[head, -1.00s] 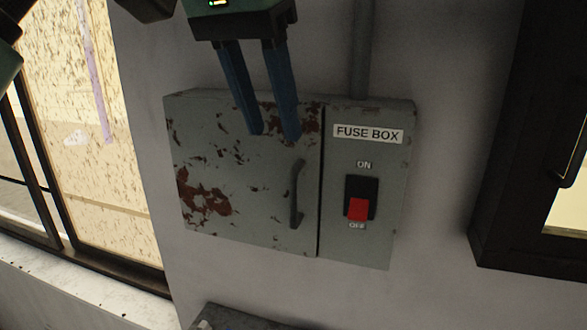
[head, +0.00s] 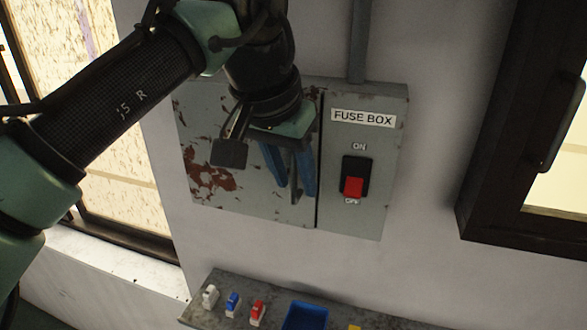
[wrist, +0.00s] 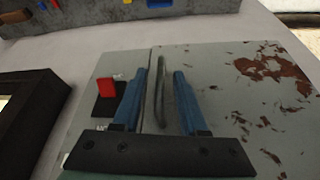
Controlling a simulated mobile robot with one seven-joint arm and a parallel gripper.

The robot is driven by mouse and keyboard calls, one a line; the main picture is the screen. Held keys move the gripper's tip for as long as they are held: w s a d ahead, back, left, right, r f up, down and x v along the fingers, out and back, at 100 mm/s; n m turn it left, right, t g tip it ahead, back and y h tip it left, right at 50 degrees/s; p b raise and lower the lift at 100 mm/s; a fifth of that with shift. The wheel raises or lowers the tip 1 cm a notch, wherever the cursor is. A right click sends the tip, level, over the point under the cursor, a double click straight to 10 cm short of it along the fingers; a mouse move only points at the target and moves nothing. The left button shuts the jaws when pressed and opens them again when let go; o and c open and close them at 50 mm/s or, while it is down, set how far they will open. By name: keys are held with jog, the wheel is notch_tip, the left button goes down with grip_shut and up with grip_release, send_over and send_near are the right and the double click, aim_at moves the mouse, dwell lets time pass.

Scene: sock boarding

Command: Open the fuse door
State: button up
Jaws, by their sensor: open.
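The fuse door (head: 212,182) is a grey, rust-spotted panel on the left part of the fuse box. It is closed flat against the box, with a dark seam along its right edge. Its dark upright handle (head: 296,188) is partly hidden by my gripper; it also shows in the wrist view (wrist: 161,85). My gripper (head: 295,188) is open in front of the door, its blue fingers on either side of the handle. In the wrist view my gripper (wrist: 160,72) has the handle between its fingers, with gaps visible; I cannot tell whether either finger touches it.
Right of the seam is a fixed panel with a FUSE BOX label (head: 363,118) and a red switch (head: 353,187). A grey shelf (head: 196,310) with small coloured items lies below. A dark-framed cabinet (head: 480,215) is at right, a window at left.

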grip_shut()
dwell(1.4)
